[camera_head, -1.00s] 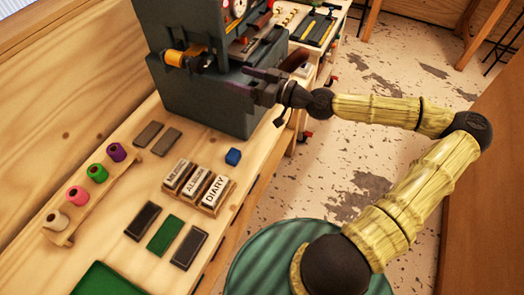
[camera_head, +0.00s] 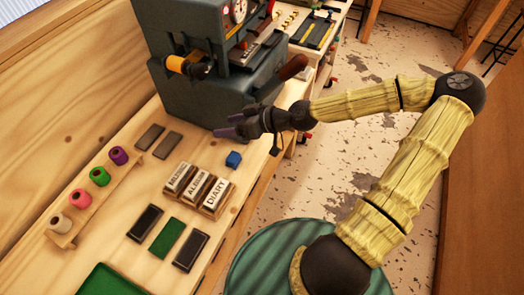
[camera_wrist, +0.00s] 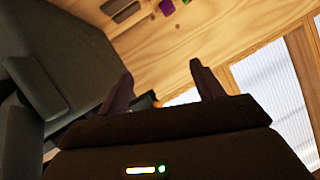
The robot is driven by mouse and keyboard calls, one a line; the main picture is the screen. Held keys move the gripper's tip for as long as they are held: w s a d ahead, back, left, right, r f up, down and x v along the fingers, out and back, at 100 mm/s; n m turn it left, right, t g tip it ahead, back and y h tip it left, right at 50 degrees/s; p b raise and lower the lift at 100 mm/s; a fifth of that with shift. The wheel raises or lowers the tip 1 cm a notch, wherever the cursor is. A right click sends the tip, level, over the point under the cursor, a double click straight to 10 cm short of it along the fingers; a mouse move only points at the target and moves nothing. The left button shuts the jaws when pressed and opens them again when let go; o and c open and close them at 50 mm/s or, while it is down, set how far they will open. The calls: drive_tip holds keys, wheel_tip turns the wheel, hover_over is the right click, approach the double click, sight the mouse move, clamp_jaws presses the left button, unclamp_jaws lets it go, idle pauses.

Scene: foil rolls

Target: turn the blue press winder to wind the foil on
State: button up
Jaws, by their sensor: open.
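The dark blue-grey press (camera_head: 200,110) stands at the back of the bench. An orange foil roll (camera_head: 176,64) sits on a dark winder (camera_head: 198,70) at its left side. My gripper (camera_head: 236,122) is open and empty, low in front of the press base, apart from the winder and to its lower right. In the wrist view both fingers (camera_wrist: 161,74) stand apart with bench wood beyond them. A small dark part with an orange edge shows behind the left finger; I cannot tell for sure what it is. The press (camera_wrist: 60,65) fills the left of that view.
A brown-handled lever (camera_head: 292,68) sticks out at the press's right. In front are a blue block (camera_head: 233,159), title blocks (camera_head: 198,190), dark and green slabs (camera_head: 166,237), and a rack of coloured rolls (camera_head: 62,241). Open floor lies right of the bench.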

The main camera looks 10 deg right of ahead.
drive_tip(key=s+f+g+h+p, duration=0.2)
drive_tip(key=s+f+g+h, duration=0.1)
drive_tip(key=s+f, duration=0.25)
drive_tip(key=s+d+r+m+g+h+p, duration=0.1)
drive_tip(key=s+d+r+m+h+p, duration=0.2)
drive_tip(key=s+d+h+p, duration=0.1)
drive_tip(key=shift+s+d+g+h, duration=0.2)
drive_tip(key=shift+d+g+h, duration=0.2)
drive_tip(key=shift+d+h, duration=0.7)
drive_tip(key=shift+d, duration=0.2)
drive_tip(key=s+d+r+m+t+h, duration=0.2)
drive_tip(key=d+r+m, duration=0.3)
drive_tip(key=r, duration=0.6)
drive_tip(key=shift+s+d+r+m+h, duration=0.2)
drive_tip(key=shift+s+d+m+h, duration=0.2)
drive_tip(key=shift+s+m, duration=0.1)
idle(0.4)
